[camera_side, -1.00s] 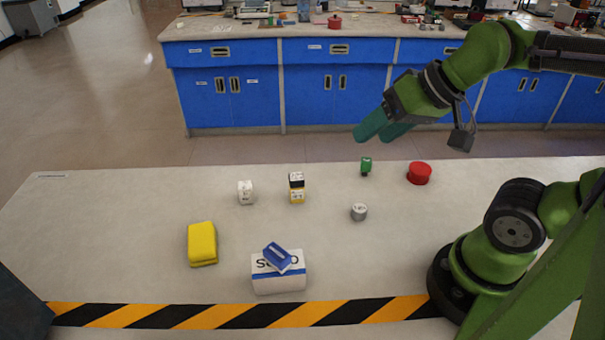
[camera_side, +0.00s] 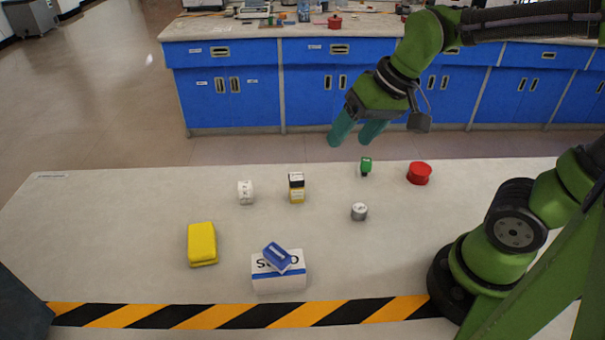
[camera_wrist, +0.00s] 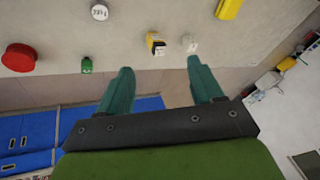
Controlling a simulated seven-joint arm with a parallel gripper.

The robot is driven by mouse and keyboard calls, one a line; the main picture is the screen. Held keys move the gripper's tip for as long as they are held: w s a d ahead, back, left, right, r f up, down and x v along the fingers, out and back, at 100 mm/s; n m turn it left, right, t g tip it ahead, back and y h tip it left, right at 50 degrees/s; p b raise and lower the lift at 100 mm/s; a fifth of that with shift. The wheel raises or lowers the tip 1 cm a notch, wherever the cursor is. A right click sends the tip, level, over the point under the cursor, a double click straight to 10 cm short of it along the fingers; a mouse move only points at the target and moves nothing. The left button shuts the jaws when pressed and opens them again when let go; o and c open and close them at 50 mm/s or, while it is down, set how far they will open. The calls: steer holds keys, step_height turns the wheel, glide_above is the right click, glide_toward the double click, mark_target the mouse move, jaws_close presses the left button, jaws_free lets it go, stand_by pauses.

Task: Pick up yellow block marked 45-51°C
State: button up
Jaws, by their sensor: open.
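A small yellow block with a black-and-white top part (camera_side: 297,194) stands on the near table, left of its middle; the marking on it is too small to read. It also shows in the wrist view (camera_wrist: 152,38), ahead of the fingers. My gripper (camera_side: 356,140) is above and beyond the table's far edge, to the right of the block and well apart from it. Its two teal fingers are spread with nothing between them; they also show in the wrist view (camera_wrist: 158,78).
Around it on the table are a white block (camera_side: 245,192), a grey round piece (camera_side: 359,212), a green piece (camera_side: 366,164), a red round piece (camera_side: 419,174), a yellow sponge-like block (camera_side: 202,243), and a white box (camera_side: 279,283) with a blue item (camera_side: 277,257) on top. The left table end is clear.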

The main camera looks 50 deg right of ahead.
steer(key=w+f+m+g+h, duration=0.2)
steer(key=w+f+g, duration=0.25)
steer(key=w, duration=0.75)
steer(key=m, duration=0.2)
glide_toward(296, 187)
steer(key=f, duration=0.2)
steer(key=d+f, duration=0.1)
steer(key=f, duration=0.1)
steer(key=w+d+f, duration=0.1)
steer(key=f, duration=0.1)
steer(key=shift+w+a+f, duration=0.1)
steer(key=shift+a+f, duration=0.05)
steer(key=shift+f, duration=1.25)
steer(key=shift+w+a+f, duration=0.1)
steer(key=shift+a+f, duration=0.05)
steer(key=shift+f, duration=1.3)
steer(key=shift+c, duration=0.5)
steer(key=c, duration=1)
